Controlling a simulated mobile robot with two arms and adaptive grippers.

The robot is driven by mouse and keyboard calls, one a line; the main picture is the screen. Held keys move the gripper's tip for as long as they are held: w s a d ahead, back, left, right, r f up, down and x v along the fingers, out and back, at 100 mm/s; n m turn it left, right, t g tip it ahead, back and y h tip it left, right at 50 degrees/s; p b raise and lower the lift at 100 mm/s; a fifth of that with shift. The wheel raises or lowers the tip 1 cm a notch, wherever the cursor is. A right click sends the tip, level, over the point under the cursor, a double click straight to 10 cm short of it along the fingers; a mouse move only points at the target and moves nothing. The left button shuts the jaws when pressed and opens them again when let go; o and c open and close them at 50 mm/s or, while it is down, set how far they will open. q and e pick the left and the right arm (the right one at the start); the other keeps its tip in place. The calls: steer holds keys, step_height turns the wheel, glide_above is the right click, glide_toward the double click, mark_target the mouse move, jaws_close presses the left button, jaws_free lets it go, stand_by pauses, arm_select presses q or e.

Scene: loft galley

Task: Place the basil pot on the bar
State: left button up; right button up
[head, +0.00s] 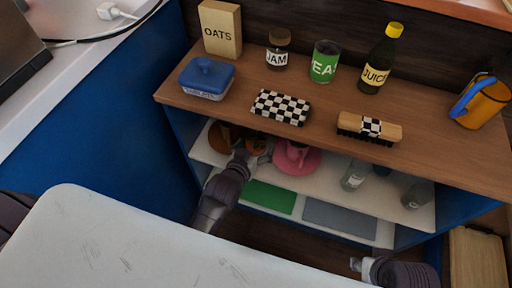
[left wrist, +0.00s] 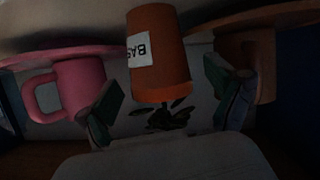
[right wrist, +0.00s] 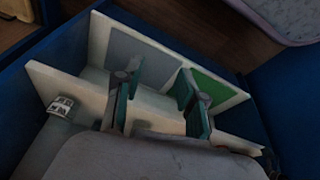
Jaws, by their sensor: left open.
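The basil pot (left wrist: 160,55) is orange with a white label reading "BAS" and dark leaves, inverted in the left wrist view. In the head view it (head: 256,147) stands on the upper white shelf under the wooden bar top (head: 335,103), partly hidden by my gripper. My left gripper (head: 246,158) is at the pot. In the left wrist view its open fingers (left wrist: 165,98) are on either side of the pot, with gaps visible. My right gripper (right wrist: 158,92) is open and empty near the lower shelf; it also shows in the head view (head: 358,265).
Beside the pot are a pink mug (left wrist: 78,88) on a pink plate (head: 312,163) and a brown cup (left wrist: 262,60). Glassware (head: 355,175) stands further right.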

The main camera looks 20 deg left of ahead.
arm_select(q)
steer(key=shift+w+f, duration=0.25)
steer(key=shift+w, duration=0.35)
steer(key=c, duration=1.5)
steer(key=shift+r, duration=0.1)
steer(key=shift+c, duration=0.4)
